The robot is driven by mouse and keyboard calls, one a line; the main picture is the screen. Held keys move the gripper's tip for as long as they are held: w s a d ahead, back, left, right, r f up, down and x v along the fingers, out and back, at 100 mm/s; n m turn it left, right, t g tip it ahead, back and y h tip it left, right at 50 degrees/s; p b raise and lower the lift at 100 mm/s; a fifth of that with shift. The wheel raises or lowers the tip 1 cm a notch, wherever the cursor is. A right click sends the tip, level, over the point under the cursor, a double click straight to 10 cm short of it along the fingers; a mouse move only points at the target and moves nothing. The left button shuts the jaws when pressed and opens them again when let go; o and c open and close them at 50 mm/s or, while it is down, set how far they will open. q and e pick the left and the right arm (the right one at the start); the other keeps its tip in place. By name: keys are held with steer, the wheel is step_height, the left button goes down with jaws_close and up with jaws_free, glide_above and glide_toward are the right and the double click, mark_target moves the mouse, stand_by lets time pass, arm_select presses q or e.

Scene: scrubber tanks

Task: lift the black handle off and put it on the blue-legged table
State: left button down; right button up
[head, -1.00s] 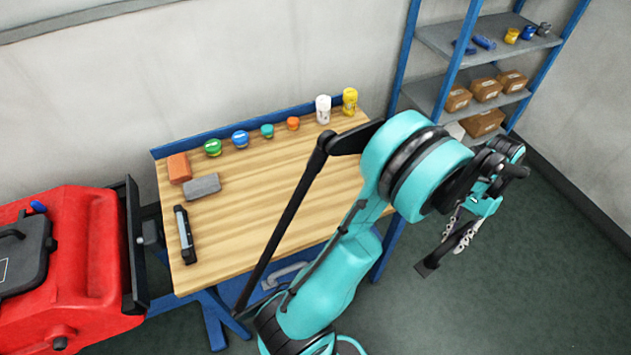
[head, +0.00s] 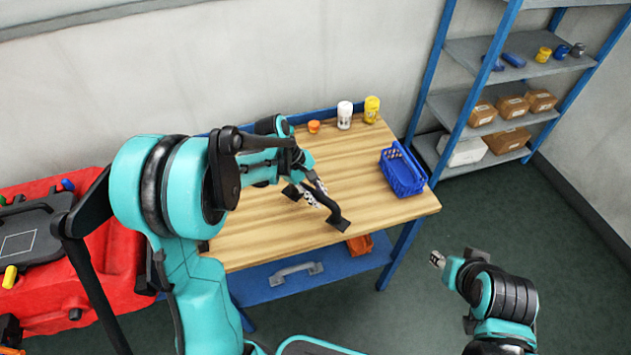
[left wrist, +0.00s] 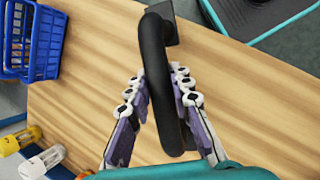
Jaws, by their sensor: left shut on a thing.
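My left gripper (head: 314,190) is shut on the black handle (head: 326,203), over the right half of the blue-legged table (head: 375,205). In the left wrist view, the gripper's fingers (left wrist: 156,82) close on both sides of the handle's curved bar (left wrist: 153,50). The handle's flat foot shows against the wooden top (left wrist: 255,105); I cannot tell whether it touches. My right gripper (head: 437,260) is in front of the table's right end, low over the floor, and too small to tell if open.
A blue basket (head: 403,172) stands at the table's right end. A white bottle (head: 344,115), a yellow bottle (head: 371,109) and an orange jar (head: 314,127) stand along the back. A red scrubber (head: 105,270) is at the left, shelving (head: 500,95) at the right. Bare tabletop lies around the handle.

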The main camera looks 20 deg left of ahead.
arm_select(q)
steer(key=n, duration=0.2)
steer(key=r+n+t, duration=0.1)
steer(key=n, duration=0.1)
steer(key=n+t, duration=0.1)
steer(key=shift+w+d+r+n+y+p, duration=0.3)
steer(key=shift+w+d+n+y+p, duration=0.05)
steer(key=shift+n+y, duration=0.05)
steer(key=shift+w+d+f+n+t+y+b, duration=0.1)
steer(key=shift+w+f+n+t+y+b, duration=0.2)
steer(key=shift+f+n+b, duration=0.5)
steer(key=shift+w+d+f+n+t+y+b, duration=0.1)
steer(key=shift+f+n+t+y+b, duration=0.25)
steer(key=shift+f+n+b, duration=0.45)
steer(key=shift+w+f+n+t+y+b, duration=0.2)
steer(key=shift+f+n+t+b, duration=0.3)
steer(key=shift+n, duration=0.5)
steer(key=shift+f+b, duration=0.4)
steer(key=shift+f, duration=0.2)
steer(key=shift+r, duration=0.15)
steer(key=c, duration=0.8)
jaws_free()
steer(key=shift+s, duration=0.1)
